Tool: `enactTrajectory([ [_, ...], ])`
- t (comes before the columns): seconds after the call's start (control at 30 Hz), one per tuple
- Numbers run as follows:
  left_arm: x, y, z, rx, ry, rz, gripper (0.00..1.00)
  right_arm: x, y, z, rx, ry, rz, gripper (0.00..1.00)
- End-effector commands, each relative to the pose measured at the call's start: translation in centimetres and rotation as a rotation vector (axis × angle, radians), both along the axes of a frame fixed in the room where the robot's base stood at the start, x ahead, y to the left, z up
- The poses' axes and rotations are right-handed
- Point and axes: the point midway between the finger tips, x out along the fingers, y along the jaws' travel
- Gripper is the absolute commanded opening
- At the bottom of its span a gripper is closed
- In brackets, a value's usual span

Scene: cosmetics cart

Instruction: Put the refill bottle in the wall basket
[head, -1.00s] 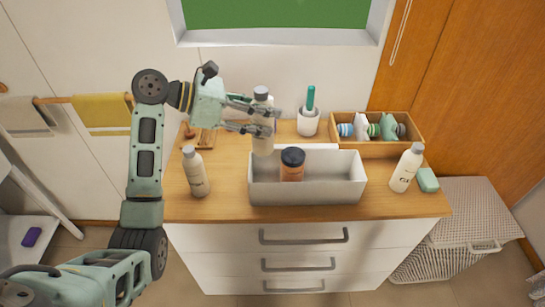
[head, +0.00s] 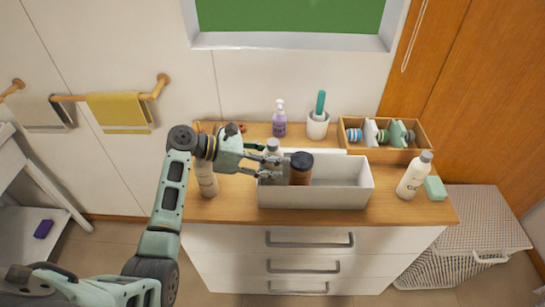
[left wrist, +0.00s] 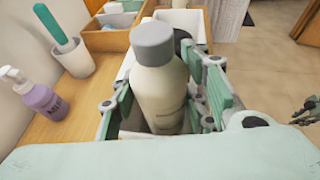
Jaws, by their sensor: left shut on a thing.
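A cream refill bottle with a grey cap (left wrist: 155,85) stands upright between the fingers of my left gripper (head: 270,170). Its cap also shows in the head view (head: 272,146). The gripper is shut on it at the left end of the long white basket (head: 315,194) on the cart top. The fingers hide most of the bottle in the head view, and I cannot tell if its base touches the basket floor. A brown jar with a black lid (head: 300,169) sits in the basket just right of the fingers. My right gripper (left wrist: 308,112) shows small at the right edge of the left wrist view.
A cream bottle (head: 207,181) stands left of the basket, partly behind my arm; another (head: 414,177) stands right, beside a green block (head: 435,188). Behind are a purple pump bottle (head: 280,118), a white cup (head: 317,126) and a wooden tray (head: 412,152). The basket's right half is free.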

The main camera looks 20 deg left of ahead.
Motion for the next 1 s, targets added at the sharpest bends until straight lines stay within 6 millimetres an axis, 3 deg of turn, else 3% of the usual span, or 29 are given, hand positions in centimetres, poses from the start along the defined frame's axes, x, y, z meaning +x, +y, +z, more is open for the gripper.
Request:
enactTrajectory([
  [0.57,0.0,0.0,-1.1,-0.001,-0.002,-0.002,0.05,0.0,0.1,0.4,0.001,0.000,0.000,0.23],
  [0.6,0.0,0.0,-1.2,0.000,0.000,-0.001,0.42,0.0,0.1,0.4,0.001,0.000,0.000,0.23],
  [0.8,0.0,0.0,-1.2,0.000,0.000,-0.001,0.60,0.0,0.3,0.4,0.003,0.000,-0.002,0.23],
  [1.0,0.0,0.0,-1.1,0.000,0.000,-0.001,0.60,0.0,0.4,0.4,0.005,0.000,-0.002,0.23],
])
